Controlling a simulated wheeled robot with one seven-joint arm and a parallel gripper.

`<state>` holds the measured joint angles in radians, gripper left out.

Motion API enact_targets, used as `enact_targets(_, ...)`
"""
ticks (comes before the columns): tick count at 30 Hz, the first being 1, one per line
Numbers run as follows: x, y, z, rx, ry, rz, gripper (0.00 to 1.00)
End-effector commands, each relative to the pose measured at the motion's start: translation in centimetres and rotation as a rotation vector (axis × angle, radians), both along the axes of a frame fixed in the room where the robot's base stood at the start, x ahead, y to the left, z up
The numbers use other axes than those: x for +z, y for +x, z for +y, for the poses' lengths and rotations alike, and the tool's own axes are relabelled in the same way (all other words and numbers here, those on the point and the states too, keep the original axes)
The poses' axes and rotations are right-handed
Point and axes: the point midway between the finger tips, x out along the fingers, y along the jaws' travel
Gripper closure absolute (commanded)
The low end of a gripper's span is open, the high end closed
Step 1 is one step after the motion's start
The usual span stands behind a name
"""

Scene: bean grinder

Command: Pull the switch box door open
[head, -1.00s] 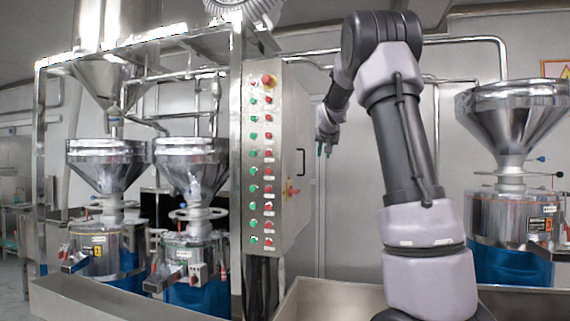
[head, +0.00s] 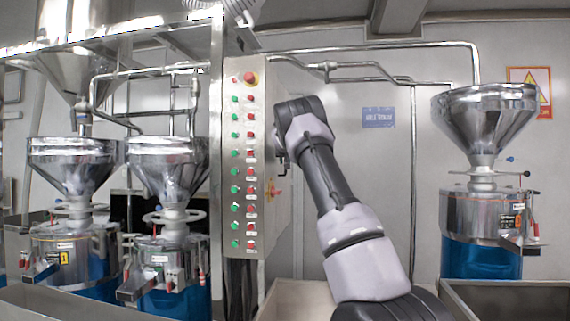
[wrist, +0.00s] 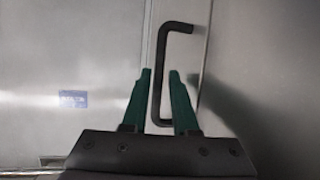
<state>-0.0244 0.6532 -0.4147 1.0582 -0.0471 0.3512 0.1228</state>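The switch box (head: 243,165) is a tall metal cabinet with green and red buttons on its front. A dark bent bar handle (wrist: 157,75) stands upright in the wrist view. My gripper (wrist: 161,74) is open, with one green finger on each side of the handle's lower part. I cannot tell whether either finger touches it. I see no clear gap at the door.
Two grinders with steel hoppers (head: 72,165) stand left of the box, and another hopper (head: 484,120) stands at the right. A steel trough (head: 515,296) lies at the lower right. A pipe (head: 413,180) runs down the wall behind my arm.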

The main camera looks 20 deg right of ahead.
Motion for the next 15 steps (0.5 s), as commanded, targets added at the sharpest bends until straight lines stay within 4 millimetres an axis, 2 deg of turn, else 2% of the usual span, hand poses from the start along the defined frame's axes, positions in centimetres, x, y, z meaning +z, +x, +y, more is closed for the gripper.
enact_targets(5,-0.47,1.02,-0.45,0.000,0.000,0.000,0.73)
enact_targets(13,-0.53,1.13,-0.49,0.000,0.000,0.000,0.73)
enact_targets(14,-0.53,1.12,-0.49,0.000,0.000,0.000,0.80)
enact_targets(15,-0.53,1.12,-0.49,0.000,0.000,0.000,0.96)
